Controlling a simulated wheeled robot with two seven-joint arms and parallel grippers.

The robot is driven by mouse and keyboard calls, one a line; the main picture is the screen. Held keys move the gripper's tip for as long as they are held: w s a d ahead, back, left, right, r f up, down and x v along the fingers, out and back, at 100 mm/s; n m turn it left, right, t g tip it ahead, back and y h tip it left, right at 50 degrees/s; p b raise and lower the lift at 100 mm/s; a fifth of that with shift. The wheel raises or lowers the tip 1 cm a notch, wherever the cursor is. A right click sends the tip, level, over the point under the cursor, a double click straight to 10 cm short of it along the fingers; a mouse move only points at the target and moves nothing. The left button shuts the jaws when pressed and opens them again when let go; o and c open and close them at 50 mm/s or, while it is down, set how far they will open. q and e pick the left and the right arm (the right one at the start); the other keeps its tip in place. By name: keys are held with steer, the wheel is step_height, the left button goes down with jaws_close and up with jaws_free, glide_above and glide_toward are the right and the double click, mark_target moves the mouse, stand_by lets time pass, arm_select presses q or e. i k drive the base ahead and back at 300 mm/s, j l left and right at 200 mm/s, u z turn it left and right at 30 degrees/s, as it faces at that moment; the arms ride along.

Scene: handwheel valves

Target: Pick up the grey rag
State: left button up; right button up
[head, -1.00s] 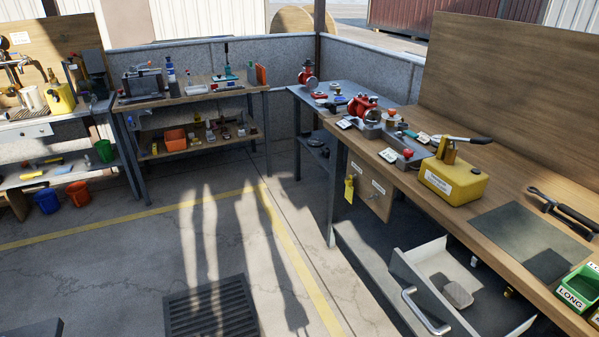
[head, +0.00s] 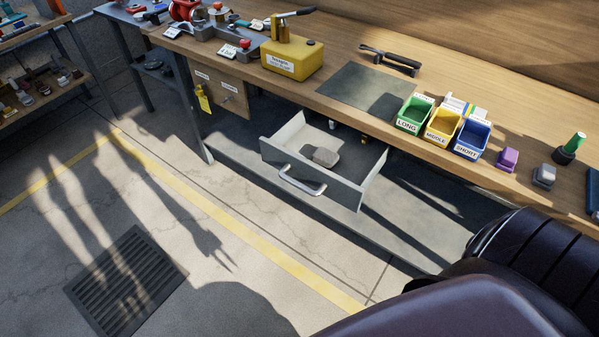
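A small grey, soft-looking lump, which looks like the grey rag (head: 325,157), lies inside the open drawer (head: 281,159) under the long wooden bench. It rests on the drawer's floor, towards the middle. The drawer is pulled out towards the floor space and has a curved metal handle on its front. Neither of my grippers is in view. A dark part of my own body fills the lower right corner.
The wooden bench (head: 335,58) carries a yellow box (head: 292,67), a dark mat (head: 368,90), a green bin (head: 414,114), a yellow bin (head: 442,126) and a blue bin (head: 471,138). The floor before the drawer is clear, with a drain grate (head: 127,284) at the left.

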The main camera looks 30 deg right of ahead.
mark_target(323, 156)
steer(key=z, duration=1.2)
